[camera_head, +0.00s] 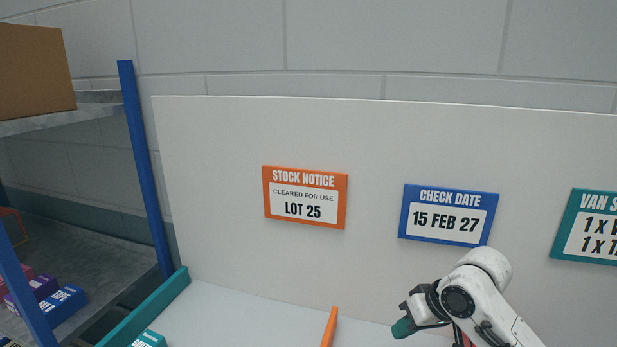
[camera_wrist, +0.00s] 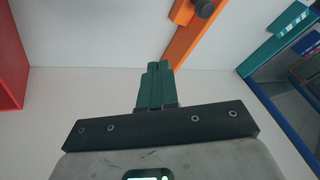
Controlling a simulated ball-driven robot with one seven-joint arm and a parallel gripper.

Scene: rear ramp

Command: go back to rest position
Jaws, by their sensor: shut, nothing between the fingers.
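My gripper (camera_head: 402,327) is at the lower right of the head view, in front of the white back panel and over the white surface. Its green fingertips also show in the wrist view (camera_wrist: 158,72). They are together, with nothing between them. My white arm reaches in from the lower right corner.
An orange bar (camera_wrist: 184,45) lies beyond my fingertips in the wrist view. A red thing (camera_wrist: 12,75) is at left. The head view shows a blue-framed shelf (camera_head: 146,170) at left, a teal edge strip (camera_head: 150,308), and signs on the white panel (camera_head: 215,140).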

